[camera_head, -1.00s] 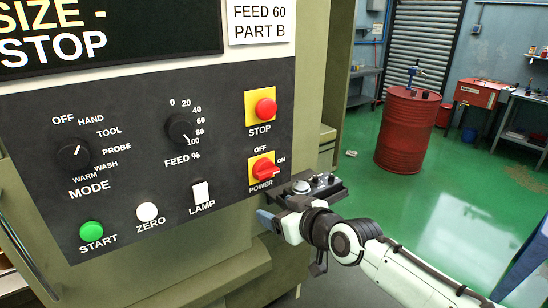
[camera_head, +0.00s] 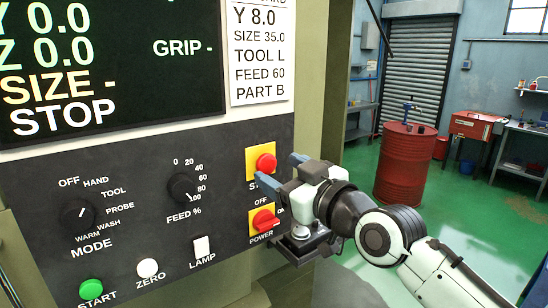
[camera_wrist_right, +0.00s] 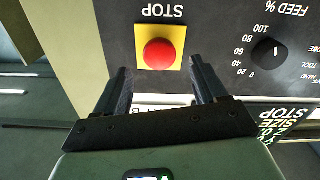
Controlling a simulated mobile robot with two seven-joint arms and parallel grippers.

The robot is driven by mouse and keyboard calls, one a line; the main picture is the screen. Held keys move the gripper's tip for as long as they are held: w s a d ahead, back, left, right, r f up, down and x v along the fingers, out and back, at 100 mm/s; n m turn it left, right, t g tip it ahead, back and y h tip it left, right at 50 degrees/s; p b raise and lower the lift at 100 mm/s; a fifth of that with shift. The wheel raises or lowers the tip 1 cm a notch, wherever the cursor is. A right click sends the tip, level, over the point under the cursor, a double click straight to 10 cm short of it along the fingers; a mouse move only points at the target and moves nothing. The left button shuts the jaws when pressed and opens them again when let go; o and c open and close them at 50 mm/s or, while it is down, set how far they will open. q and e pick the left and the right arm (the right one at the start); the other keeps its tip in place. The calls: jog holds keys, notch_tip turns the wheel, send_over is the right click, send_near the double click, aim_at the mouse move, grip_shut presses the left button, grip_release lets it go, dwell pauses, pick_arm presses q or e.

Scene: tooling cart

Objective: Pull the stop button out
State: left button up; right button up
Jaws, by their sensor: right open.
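The stop button (camera_head: 266,163) is a red round knob on a yellow square plate, at the upper right of the dark control panel (camera_head: 130,185). My right gripper (camera_head: 282,171) is open and empty just right of the button, its two blue-grey fingers pointing at the panel and partly covering the STOP label. In the right wrist view the button (camera_wrist_right: 159,54) lies between the directions of the two fingers (camera_wrist_right: 159,78), a little beyond their tips. No contact with the button shows. My left gripper is not in view.
Below the button is the red power switch (camera_head: 264,221) on a yellow plate, close under my gripper. The feed knob (camera_head: 181,187), mode knob (camera_head: 78,213), lamp switch (camera_head: 202,246) and green start button (camera_head: 91,291) are to the left. A red barrel (camera_head: 404,165) stands far behind.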

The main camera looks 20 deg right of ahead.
aim_at(268, 164)
jog(key=shift+p+x, duration=0.4)
jog(key=shift+x, duration=1.2)
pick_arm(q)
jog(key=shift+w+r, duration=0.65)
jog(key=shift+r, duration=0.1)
pick_arm(e)
jog(key=shift+s, duration=0.1)
jog(key=shift+c, duration=0.3)
jog(key=c, duration=1.1)
jog(key=shift+s+d+f+b, duration=0.2)
jog(key=shift+s+b, duration=0.1)
jog(key=shift+b, duration=0.2)
jog(key=shift+s+r, duration=0.2)
jog(key=shift+s, duration=0.05)
jog(key=o, duration=1.2)
jog(key=shift+c, duration=0.2)
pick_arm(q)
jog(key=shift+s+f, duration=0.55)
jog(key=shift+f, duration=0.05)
